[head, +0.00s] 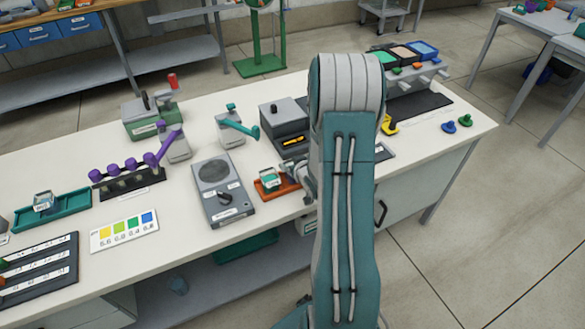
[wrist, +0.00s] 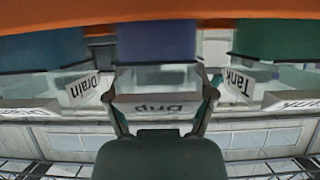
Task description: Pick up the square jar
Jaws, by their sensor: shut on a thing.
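In the wrist view, which looks upside down, a clear square jar (wrist: 158,105) with a white "Drip" label and purple contents sits between the two fingers of my gripper (wrist: 162,92). The fingers are shut on its sides. Similar jars stand to either side, one labelled "Drain" (wrist: 82,92) and one labelled "Tank" (wrist: 242,84). In the head view my gripper (head: 296,182) is low at an orange tray (head: 270,192) near the bench's front edge. A small jar (head: 269,179) shows there. My arm hides part of this area, and I cannot tell whether the held jar touches the tray.
A grey stirrer-like unit (head: 219,190) stands left of the orange tray. A green tray (head: 52,212) with another jar is at far left. A colour chart card (head: 124,231) lies on the bench.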

